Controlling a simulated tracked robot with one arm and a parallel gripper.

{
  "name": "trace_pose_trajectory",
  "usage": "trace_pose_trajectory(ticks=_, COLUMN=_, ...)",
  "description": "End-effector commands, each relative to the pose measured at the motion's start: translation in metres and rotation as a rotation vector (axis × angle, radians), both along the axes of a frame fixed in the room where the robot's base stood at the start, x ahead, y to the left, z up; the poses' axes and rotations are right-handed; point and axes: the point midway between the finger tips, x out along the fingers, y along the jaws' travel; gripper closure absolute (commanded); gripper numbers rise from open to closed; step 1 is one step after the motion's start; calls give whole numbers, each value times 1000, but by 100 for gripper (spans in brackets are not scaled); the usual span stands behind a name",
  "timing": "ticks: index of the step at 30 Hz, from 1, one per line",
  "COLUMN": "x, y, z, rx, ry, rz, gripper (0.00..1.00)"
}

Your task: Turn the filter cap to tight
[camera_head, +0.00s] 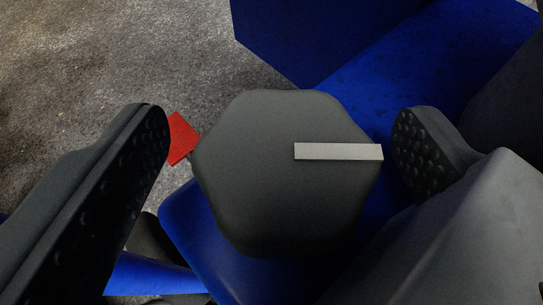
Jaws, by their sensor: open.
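The filter cap (265,195) is a dark grey, rounded hexagonal cap in the middle of the view. A light grey bar mark (338,152) lies across its top and points to the right edge. A red marker (181,138) shows just beyond the cap's left edge, so the bar and the red marker are on opposite sides. My gripper (281,146) is open, with one studded finger on each side of the cap. Gaps show between both fingertips and the cap in the picture. The cap's underside is hidden.
Blue jack body (400,75) lies under and behind the cap, with an upright blue panel (300,35) at the top. Grey rough ground (120,60) fills the upper left and is clear. A dark part (515,95) stands at the right edge.

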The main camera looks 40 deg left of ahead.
Motion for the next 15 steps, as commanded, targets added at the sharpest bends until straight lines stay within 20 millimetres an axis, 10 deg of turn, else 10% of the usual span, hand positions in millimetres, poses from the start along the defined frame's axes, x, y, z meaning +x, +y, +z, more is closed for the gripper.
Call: trace_pose_trajectory(ticks=15, x=-79, y=-51, z=39, rx=-2, ry=0, rz=-4, gripper=30)
